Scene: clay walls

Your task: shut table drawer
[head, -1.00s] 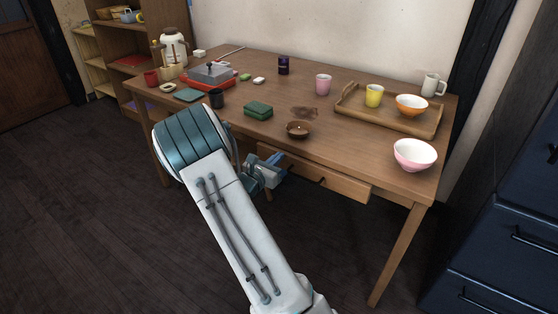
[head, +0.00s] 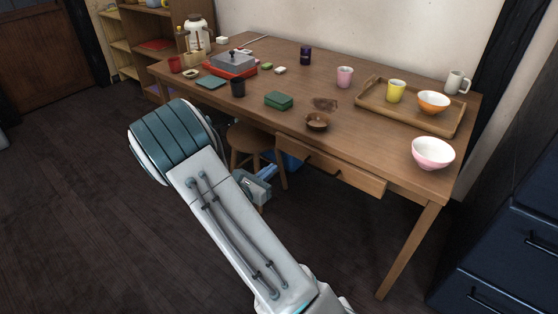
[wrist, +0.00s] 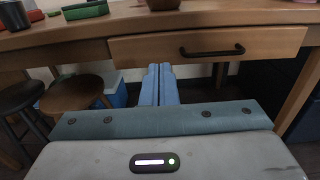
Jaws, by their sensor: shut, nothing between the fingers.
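The table drawer (head: 333,170) is a wooden front under the front edge of the brown table (head: 330,140). Its dark bar handle (wrist: 212,52) shows in the wrist view. My gripper (head: 268,172) is low, in front of and left of the drawer in the head view, partly behind my arm. In the wrist view its blue fingers (wrist: 160,70) are together and empty, pointing at the drawer's lower edge, left of the handle. They appear apart from the drawer.
A wooden stool (head: 250,140) and a blue-and-white box (wrist: 112,90) stand under the table. A brown bowl (head: 317,122), a green box (head: 279,100) and a pink bowl (head: 433,152) are near the tabletop's front edge. A dark blue cabinet (head: 510,250) stands at the right. The left floor is clear.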

